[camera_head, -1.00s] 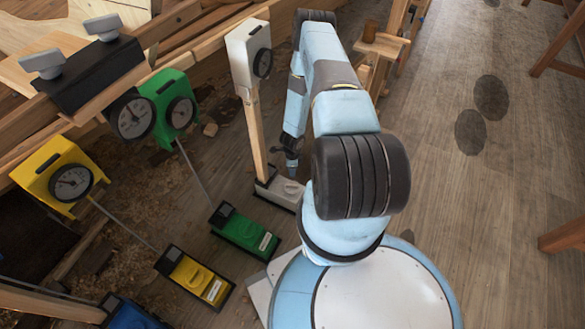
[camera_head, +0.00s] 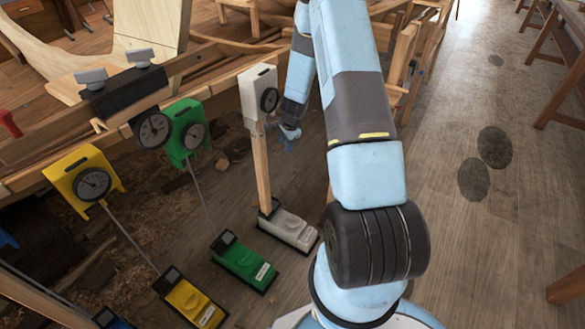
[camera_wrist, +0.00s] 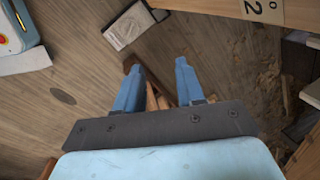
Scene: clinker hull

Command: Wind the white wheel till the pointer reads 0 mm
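My gripper (camera_head: 288,138) is above the base, just right of the post, and touches neither the wheel nor the box. In the wrist view my gripper (camera_wrist: 156,75) has its two blue fingers apart with nothing held. A pale base (camera_wrist: 130,25) lies beyond the fingertips there; its wheel is not clear.
Left of the white unit stand a green base (camera_head: 245,262) and a yellow base (camera_head: 190,302), with rods up to a green dial box (camera_head: 187,130) and a yellow one (camera_head: 84,180). Timber hull framing lies behind. Floor at right is open.

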